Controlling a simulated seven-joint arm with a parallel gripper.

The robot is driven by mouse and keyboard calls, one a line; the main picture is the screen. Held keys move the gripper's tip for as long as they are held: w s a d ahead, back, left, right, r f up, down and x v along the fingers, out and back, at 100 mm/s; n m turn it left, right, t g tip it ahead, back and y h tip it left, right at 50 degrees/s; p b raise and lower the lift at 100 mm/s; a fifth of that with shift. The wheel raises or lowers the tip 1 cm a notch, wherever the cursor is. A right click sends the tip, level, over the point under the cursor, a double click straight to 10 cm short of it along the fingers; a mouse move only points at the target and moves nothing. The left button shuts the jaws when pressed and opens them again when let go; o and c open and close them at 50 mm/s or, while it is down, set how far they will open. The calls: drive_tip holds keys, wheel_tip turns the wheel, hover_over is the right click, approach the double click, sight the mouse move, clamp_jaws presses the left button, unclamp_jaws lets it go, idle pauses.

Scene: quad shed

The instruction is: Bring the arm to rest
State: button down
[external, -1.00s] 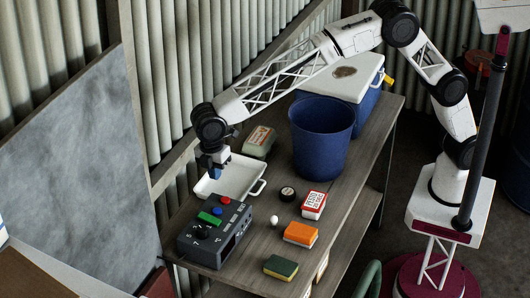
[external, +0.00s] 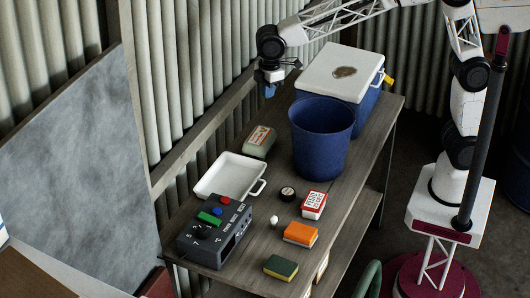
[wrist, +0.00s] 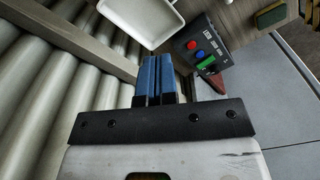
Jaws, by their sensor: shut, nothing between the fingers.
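My gripper (external: 269,90) is up in the air near the corrugated wall, above the back of the bench and left of the cooler. In the wrist view its two blue fingers (wrist: 155,78) are together, with nothing between them. My arm reaches in from the base at the right, and part of it is cut off by the top of the external view. The gripper touches nothing.
Below on the bench (external: 262,248) are a white tray (external: 228,176), a grey button box (external: 213,235), a blue bucket (external: 321,140), a cooler (external: 340,72), a soap-like package (external: 260,141), a red-white box (external: 313,205) and two sponges (external: 300,234). The tray shows empty.

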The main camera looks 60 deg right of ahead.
drive_tip(key=s+d+r+m, duration=0.1)
drive_tip(key=s+d+m, duration=0.1)
drive_tip(key=s+d, duration=0.45)
drive_tip(key=s+d+r+m+t, duration=0.15)
drive_tip(key=s+d, duration=0.25)
drive_tip(key=d, duration=0.5)
drive_tip(key=s+d+m, duration=0.3)
drive_tip(key=s+d, duration=0.2)
drive_tip(key=d, duration=0.3)
drive_tip(key=s+d+f+m, duration=0.2)
drive_tip(key=s+d, duration=0.4)
drive_tip(key=s, duration=0.3)
drive_tip(key=s+d+f+m, duration=0.3)
drive_tip(key=s+d, duration=0.3)
drive_tip(key=s, duration=0.4)
drive_tip(key=shift+d+f+t+h, duration=0.35)
drive_tip(key=shift+f+t, duration=0.1)
drive_tip(key=shift+f, duration=0.3)
